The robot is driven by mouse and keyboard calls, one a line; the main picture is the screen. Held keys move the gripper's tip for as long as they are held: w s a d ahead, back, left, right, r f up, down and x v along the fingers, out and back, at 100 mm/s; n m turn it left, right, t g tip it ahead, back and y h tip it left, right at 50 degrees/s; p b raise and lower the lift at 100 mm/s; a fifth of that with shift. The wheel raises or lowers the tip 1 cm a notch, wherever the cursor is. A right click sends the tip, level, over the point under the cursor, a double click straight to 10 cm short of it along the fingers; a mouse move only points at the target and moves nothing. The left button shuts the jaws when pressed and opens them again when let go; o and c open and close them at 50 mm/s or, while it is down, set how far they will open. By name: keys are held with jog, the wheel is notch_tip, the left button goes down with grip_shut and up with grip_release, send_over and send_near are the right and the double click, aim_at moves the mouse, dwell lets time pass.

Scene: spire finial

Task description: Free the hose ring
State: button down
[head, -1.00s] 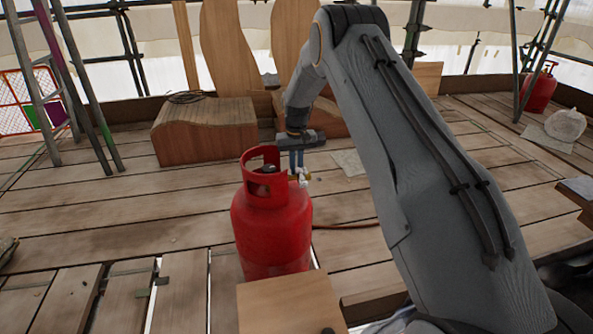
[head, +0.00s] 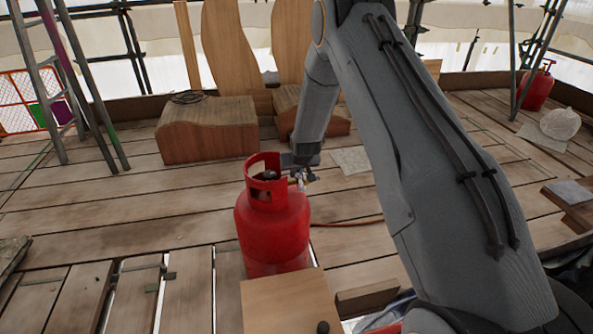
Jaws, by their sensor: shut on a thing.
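A red gas cylinder (head: 272,232) stands upright on the plank deck, with a cut-out collar (head: 262,172) around its top. My gripper (head: 300,180) is at the right side of the collar, low and pointing down. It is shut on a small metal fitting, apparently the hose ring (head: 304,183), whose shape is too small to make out. An orange-red hose (head: 346,223) lies on the deck and runs right from behind the cylinder, then passes behind my arm. The collar and gripper hide the valve joint.
A wooden box (head: 290,302) stands close in front of the cylinder. Curved wooden blocks (head: 208,132) stand behind with a dark coil (head: 187,97) on top. Scaffold poles (head: 88,90) rise at the left. Another red cylinder (head: 537,91) stands far right.

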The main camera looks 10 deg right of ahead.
jog(key=shift+s+t, duration=0.1)
jog(key=shift+t, duration=0.3)
jog(key=c, duration=1.8)
grip_release()
jog(key=shift+c, duration=0.2)
jog(key=shift+r, duration=0.15)
jog(key=p+v, duration=0.1)
jog(key=v, duration=0.6)
jog(key=shift+s+r, duration=0.25)
